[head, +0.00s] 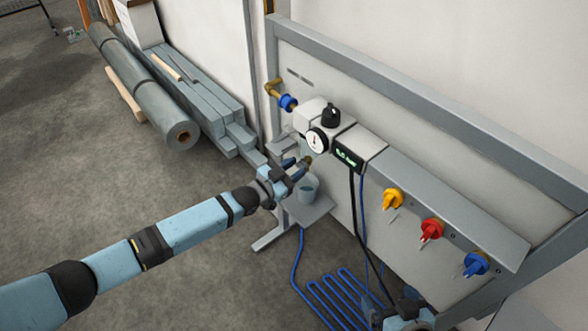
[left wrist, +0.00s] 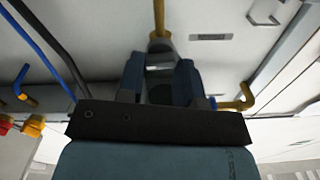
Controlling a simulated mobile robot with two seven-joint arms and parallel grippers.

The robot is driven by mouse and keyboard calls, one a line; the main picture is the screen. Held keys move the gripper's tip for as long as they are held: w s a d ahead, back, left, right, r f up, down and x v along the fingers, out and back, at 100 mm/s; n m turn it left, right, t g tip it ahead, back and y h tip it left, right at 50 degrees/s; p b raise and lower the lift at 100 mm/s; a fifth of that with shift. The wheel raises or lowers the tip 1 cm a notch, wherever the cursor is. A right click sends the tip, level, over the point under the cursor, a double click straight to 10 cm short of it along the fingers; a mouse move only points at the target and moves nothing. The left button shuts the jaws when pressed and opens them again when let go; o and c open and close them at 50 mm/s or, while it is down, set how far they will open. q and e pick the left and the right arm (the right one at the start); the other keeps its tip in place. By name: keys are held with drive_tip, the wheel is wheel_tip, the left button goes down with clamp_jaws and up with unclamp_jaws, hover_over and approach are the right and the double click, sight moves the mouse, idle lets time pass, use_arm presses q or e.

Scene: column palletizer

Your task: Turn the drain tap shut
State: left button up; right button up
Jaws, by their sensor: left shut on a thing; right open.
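The drain tap (head: 308,160) is a small brass fitting below the white unit with the round gauge (head: 317,141). My left gripper (head: 297,168) reaches in from the left and is shut at the tap. In the left wrist view, a brass pipe (left wrist: 159,25) runs down to between the fingers of my left gripper (left wrist: 160,75). The fingers hide most of the tap, so its handle angle cannot be told. My right gripper (head: 403,308) is open at the bottom edge, away from the tap.
A blue-grey cup (head: 308,186) stands on a small shelf (head: 310,212) under the tap. Yellow (head: 393,199), red (head: 431,229) and blue (head: 475,264) knobs sit on the panel to the right. Blue tubing (head: 340,290) coils below. A brass pipe with blue valve (head: 288,102) is at upper left.

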use_arm(q)
drive_tip(key=shift+n, duration=1.3)
drive_tip(key=o, duration=0.9)
drive_tip(key=shift+a, duration=0.15)
drive_tip(key=p+v, duration=0.1)
drive_tip(key=v, duration=1.2)
drive_tip(key=shift+s+a, duration=0.2)
drive_tip(key=shift+s, duration=0.05)
